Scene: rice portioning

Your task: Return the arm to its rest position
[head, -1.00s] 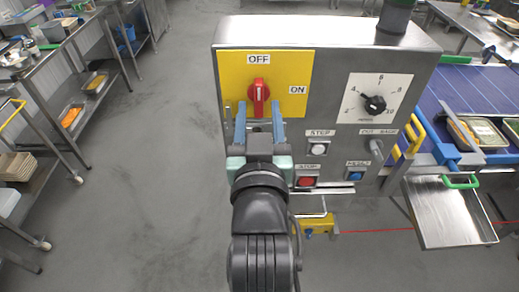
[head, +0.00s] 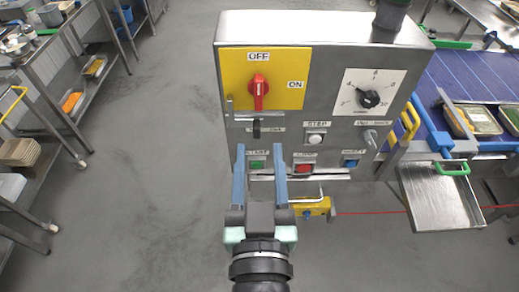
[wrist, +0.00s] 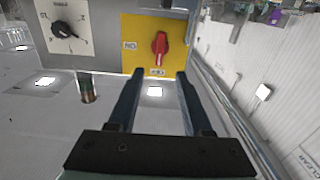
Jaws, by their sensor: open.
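My gripper (head: 260,165) is open and empty in the head view, with its blue fingers pointing up at the lower left of the control box front. It also shows in the wrist view (wrist: 155,78), fingers apart with nothing between them. The metal control box (head: 325,105) carries a yellow plate (head: 285,65) with a red rotary switch (head: 258,92), its handle upright. The red switch also shows in the wrist view (wrist: 159,48), beyond the fingertips. The fingers partly frame a green button (head: 257,165) on the box; I cannot tell the gap in depth.
White (head: 316,139), red (head: 304,169) and blue (head: 351,163) buttons and a black dial (head: 368,98) are on the box. A blue conveyor (head: 470,85) and metal tray (head: 440,205) stand right. Shelved tables (head: 75,65) stand left. The grey floor between is clear.

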